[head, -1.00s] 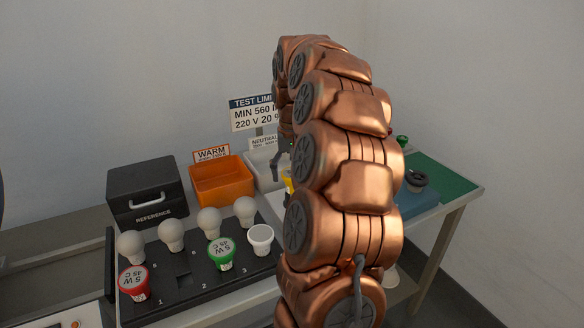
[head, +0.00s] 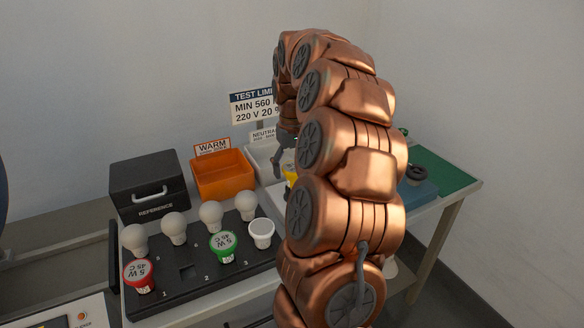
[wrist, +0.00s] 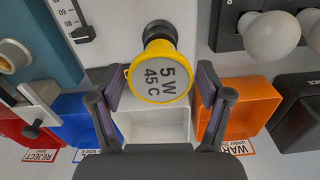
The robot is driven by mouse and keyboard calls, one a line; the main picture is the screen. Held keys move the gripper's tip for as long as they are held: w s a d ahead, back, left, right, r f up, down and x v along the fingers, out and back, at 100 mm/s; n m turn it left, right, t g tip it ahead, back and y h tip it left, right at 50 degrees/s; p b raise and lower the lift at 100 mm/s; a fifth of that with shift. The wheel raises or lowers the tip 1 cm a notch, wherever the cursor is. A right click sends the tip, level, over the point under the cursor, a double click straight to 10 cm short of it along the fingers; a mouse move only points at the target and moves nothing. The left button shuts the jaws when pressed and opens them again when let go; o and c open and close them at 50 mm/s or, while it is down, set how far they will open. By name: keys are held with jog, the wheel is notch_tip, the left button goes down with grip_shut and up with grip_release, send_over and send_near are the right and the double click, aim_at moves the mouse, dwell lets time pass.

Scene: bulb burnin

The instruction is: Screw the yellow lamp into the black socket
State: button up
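The yellow lamp (wrist: 158,80), with a round "5 W 45 C" face, is in the upper middle of the wrist view. A black round part (wrist: 158,32), which looks like the black socket, shows just behind its far edge; whether the two are joined is hidden. My gripper (wrist: 160,82) has one finger on each side of the lamp, with narrow gaps seen, so it looks open. In the head view my arm hides most of the lamp; a bit of yellow (head: 290,172) shows beside my gripper (head: 281,165).
An orange WARM bin (head: 222,176), a white NEUTRAL bin (wrist: 150,124) and a blue bin (wrist: 75,115) stand close by. A black tray (head: 180,275) holds several bulbs and coloured lamps. A black REFERENCE box (head: 148,185) stands at the left.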

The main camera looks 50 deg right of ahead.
jog(key=c, duration=0.9)
jog(key=shift+f+m+b, duration=0.25)
jog(key=shift+m+b, duration=0.25)
jog(key=shift+b, duration=0.2)
jog(key=m+b, duration=0.2)
jog(key=m, duration=0.1)
jog(key=m+b, duration=0.2)
jog(key=m, duration=0.1)
jog(key=shift+m, duration=0.3)
jog(key=m+b, duration=0.2)
jog(key=m, duration=0.2)
jog(key=shift+s+b, duration=0.1)
jog(key=shift+b, duration=0.25)
jog(key=m+b, duration=0.2)
jog(key=m, duration=0.4)
jog(key=m+b, duration=0.1)
jog(key=m, duration=0.4)
jog(key=shift+s+r, duration=0.1)
jog(key=shift+r, duration=0.05)
